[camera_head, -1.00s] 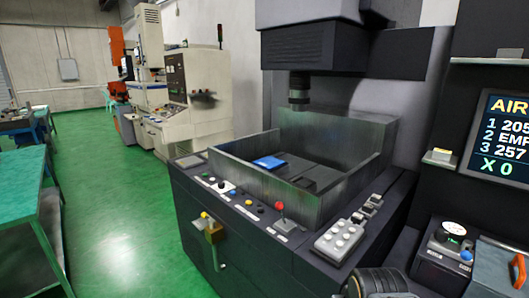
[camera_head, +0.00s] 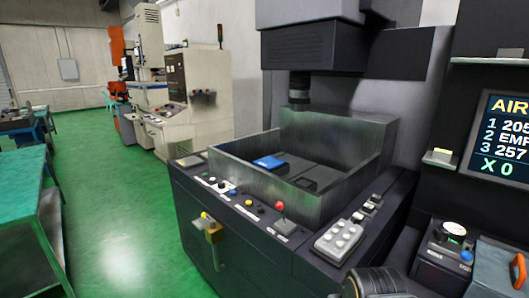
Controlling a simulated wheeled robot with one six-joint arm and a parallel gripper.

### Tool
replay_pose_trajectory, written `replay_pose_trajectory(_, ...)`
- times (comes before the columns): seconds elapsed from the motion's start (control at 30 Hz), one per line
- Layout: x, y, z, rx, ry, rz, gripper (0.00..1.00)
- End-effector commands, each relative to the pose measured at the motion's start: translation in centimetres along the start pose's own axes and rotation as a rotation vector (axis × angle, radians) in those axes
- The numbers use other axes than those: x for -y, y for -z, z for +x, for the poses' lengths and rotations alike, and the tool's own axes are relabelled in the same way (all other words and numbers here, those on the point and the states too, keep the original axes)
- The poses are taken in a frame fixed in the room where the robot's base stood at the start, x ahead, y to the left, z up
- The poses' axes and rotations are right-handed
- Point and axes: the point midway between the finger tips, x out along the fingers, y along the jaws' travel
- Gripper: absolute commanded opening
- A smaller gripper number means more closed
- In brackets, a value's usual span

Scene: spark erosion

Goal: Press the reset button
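The front control ledge of the dark machine carries a row of small controls. A green button, a dark knob and a white button sit at its left, followed by a blue button (camera_head: 232,192), a yellow button (camera_head: 249,203) and a lever with a red ball (camera_head: 280,206). Their labels are too small to read, so I cannot tell which one is the reset button. Another blue button (camera_head: 466,255) sits on a dark box at the right, beside a round dial. My gripper is not in view. A dark rounded part at the bottom edge may belong to my arm.
A grey keypad (camera_head: 338,241) with pale keys lies on the ledge's right end. The open metal tank (camera_head: 310,200) rises behind the controls. A brass-coloured fitting (camera_head: 213,232) juts from the front face. A green table (camera_head: 22,180) stands left; the green floor between is clear.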

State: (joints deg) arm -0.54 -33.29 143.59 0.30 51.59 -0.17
Motion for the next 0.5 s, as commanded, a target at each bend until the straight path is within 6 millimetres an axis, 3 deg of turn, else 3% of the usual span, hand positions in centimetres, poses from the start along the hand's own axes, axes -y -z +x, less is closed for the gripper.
replay_pose_trajectory(0.07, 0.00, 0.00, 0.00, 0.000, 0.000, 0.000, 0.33)
replay_pose_trajectory(0.4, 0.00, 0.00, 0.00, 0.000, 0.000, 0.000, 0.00)
replay_pose_trajectory(0.5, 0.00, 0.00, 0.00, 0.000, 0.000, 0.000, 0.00)
